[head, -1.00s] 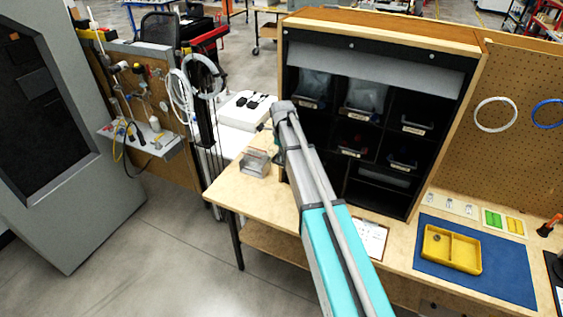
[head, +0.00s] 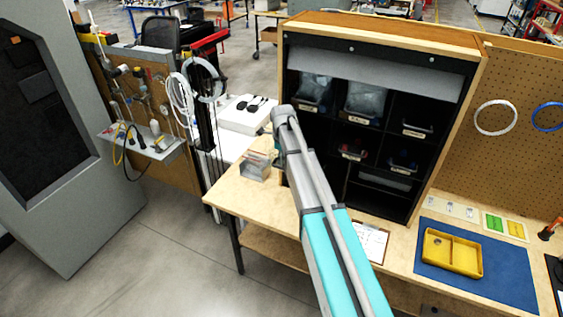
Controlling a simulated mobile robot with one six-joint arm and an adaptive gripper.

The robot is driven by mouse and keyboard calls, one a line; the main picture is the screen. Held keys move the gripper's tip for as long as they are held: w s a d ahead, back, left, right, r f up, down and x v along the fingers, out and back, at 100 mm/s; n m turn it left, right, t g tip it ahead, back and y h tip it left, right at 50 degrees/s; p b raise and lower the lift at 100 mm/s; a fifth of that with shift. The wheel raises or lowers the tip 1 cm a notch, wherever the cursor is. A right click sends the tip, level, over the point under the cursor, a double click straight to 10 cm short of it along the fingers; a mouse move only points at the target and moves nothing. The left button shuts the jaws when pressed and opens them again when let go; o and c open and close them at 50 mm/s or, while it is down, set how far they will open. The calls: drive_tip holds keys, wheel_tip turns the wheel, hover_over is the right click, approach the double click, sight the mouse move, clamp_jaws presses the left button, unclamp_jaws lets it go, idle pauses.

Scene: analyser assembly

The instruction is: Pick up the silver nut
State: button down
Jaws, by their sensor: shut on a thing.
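A small grey ring-shaped piece (head: 437,240), perhaps a nut, lies in the left compartment of the yellow tray (head: 466,274). It is too small to tell whether it is the silver nut. A clear bin (head: 255,166) stands at the left end of the wooden table; its contents cannot be made out. My arm reaches up from the lower right to a grey joint beside this bin, in front of the black cabinet.
The black cabinet (head: 368,62) with several bins stands behind my arm. The yellow tray sits on a blue mat (head: 505,285) at the right. A clipboard (head: 372,241) lies near my arm. A white unit (head: 247,114) stands behind the clear bin. The table's front left is clear.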

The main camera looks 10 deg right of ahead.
drive_tip(key=shift+r, duration=0.15)
wheel_tip(320, 180, up, 18)
drive_tip(key=p, duration=1.8)
drive_tip(key=shift+s+f, duration=0.1)
drive_tip(key=shift+f, duration=0.1)
idle(0.3)
